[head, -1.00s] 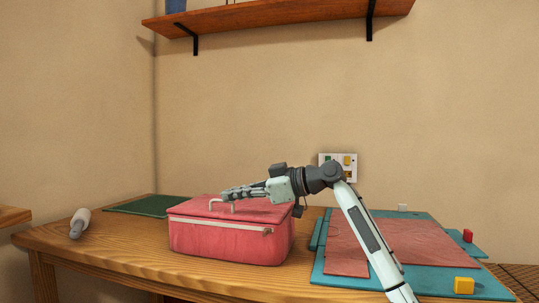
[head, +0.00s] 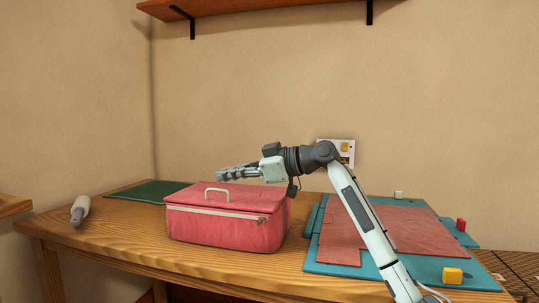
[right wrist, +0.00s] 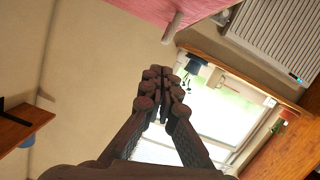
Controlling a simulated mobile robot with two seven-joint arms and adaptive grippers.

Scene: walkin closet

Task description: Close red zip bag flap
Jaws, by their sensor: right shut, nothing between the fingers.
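The red zip bag (head: 228,228) stands on the wooden table, left of the middle in the head view. Its flap (head: 250,200) lies flat across the top, down on the body. A pale handle (head: 217,190) stands up from the flap, and a pale zip runs along the front edge. My right gripper (head: 220,174) is shut and empty, a little above the flap behind the handle, pointing left. In the right wrist view, the shut fingers (right wrist: 163,88) show in the middle and part of the red bag (right wrist: 185,8) at the top. My left gripper is not in view.
Teal and red sheets (head: 400,228) cover the right of the table, with yellow (head: 452,275) and red (head: 461,225) blocks. A shelf (head: 260,8) hangs above.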

